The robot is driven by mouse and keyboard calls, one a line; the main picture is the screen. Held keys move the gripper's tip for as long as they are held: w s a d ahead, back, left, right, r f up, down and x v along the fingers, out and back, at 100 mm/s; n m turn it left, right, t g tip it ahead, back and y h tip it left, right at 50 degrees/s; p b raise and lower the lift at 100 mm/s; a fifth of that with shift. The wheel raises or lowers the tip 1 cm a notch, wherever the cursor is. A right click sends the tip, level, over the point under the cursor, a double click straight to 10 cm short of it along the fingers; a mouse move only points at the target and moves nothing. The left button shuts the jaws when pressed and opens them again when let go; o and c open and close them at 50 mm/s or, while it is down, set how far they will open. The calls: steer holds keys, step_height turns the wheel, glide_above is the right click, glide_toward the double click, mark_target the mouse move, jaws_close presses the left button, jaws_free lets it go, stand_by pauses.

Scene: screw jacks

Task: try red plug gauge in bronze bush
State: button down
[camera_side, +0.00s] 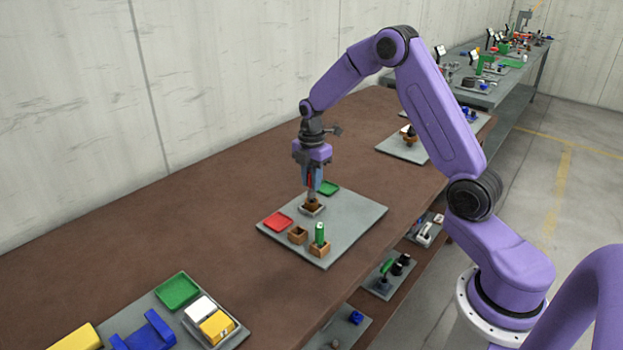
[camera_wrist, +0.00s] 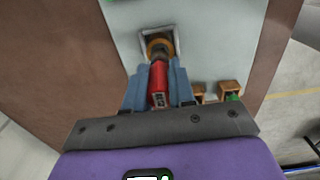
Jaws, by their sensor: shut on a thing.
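My gripper (camera_side: 312,180) is shut on the red plug gauge (camera_wrist: 158,82) and points down over the grey board. In the wrist view the red handle sits between the two blue fingers (camera_wrist: 158,88). The bronze bush (camera_side: 313,204) stands in a pale square holder (camera_side: 304,212) on the board; it also shows in the wrist view (camera_wrist: 160,43). The gauge's lower end is at the bush's opening. I cannot tell how deep it is in the bush, as the handle and fingers hide part of it.
The grey board (camera_side: 345,225) holds a red tray (camera_side: 277,222), a green tray (camera_side: 329,188), an empty wooden block (camera_side: 298,235) and another wooden block (camera_side: 319,250) with a green gauge (camera_side: 320,233) upright in it. The board's right side is clear.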

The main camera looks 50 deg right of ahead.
steer(key=shift+f, duration=0.9)
stand_by(0.9)
steer(key=shift+r, duration=0.1)
steer(key=shift+r, duration=0.65)
steer(key=shift+f, duration=0.65)
stand_by(2.1)
steer(key=shift+r, duration=0.65)
steer(key=shift+r, duration=2.05)
steer(key=shift+a, duration=0.1)
